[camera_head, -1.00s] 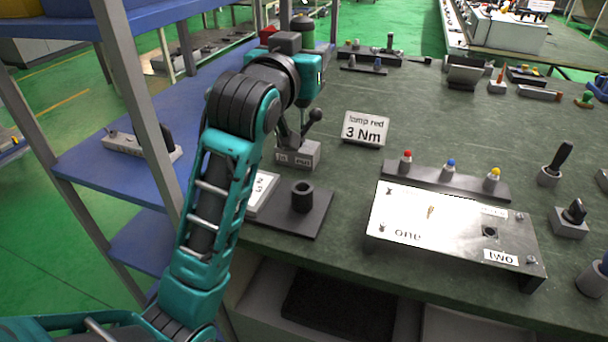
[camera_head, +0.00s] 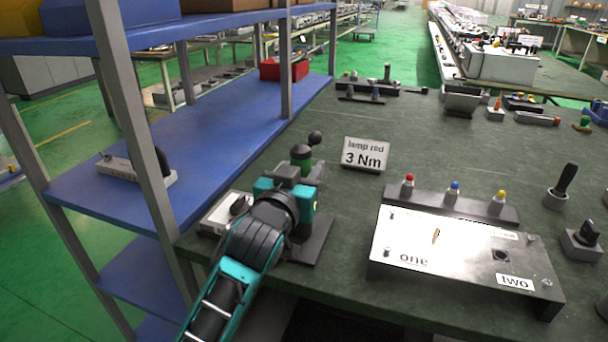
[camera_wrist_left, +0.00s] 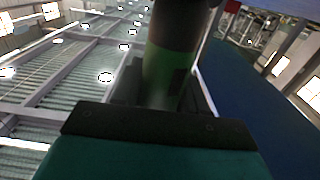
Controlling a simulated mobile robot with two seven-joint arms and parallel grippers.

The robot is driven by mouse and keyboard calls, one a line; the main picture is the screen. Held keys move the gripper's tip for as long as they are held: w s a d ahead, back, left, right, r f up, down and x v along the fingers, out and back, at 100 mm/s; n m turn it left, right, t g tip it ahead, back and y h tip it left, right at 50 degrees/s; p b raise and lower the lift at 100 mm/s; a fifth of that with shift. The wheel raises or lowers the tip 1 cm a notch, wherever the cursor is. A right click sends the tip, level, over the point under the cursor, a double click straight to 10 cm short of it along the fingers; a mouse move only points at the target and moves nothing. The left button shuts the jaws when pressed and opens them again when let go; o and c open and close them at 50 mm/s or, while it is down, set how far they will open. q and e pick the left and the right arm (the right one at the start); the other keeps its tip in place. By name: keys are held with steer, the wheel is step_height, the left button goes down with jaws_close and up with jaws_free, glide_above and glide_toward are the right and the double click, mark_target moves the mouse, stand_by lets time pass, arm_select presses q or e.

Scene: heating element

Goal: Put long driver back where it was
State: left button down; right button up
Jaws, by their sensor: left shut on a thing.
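The long driver (camera_head: 301,158) is a dark upright tool with a green band, and its top shows above my left gripper (camera_head: 296,178). My left gripper is shut on it. In the left wrist view the driver (camera_wrist_left: 170,75) rises as a dark and green cylinder beyond the gripper (camera_wrist_left: 155,125). The gripper is over the dark base plate (camera_head: 320,240) at the table's left front. The plate's short round holder and the driver's lower end are hidden behind my gripper and arm, so I cannot tell whether the driver is in the holder. My right gripper is not in view.
A white box with a dark knob (camera_head: 222,212) stands left of my gripper. A black ball-topped lever (camera_head: 315,138) rises just behind it. A "lamp red 3 Nm" sign (camera_head: 364,155) and a metal panel (camera_head: 465,250) stand to the right. A blue shelf (camera_head: 200,135) borders the left.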

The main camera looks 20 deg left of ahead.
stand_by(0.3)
arm_select(q)
steer(key=c, duration=1.1)
jaws_free()
steer(key=shift+f, duration=0.25)
steer(key=o, duration=0.5)
steer(key=shift+r, duration=0.1)
steer(key=shift+s+r, duration=0.1)
steer(key=shift+r, duration=0.15)
steer(key=shift+s+a, duration=0.2)
steer(key=shift+s, duration=5.75)
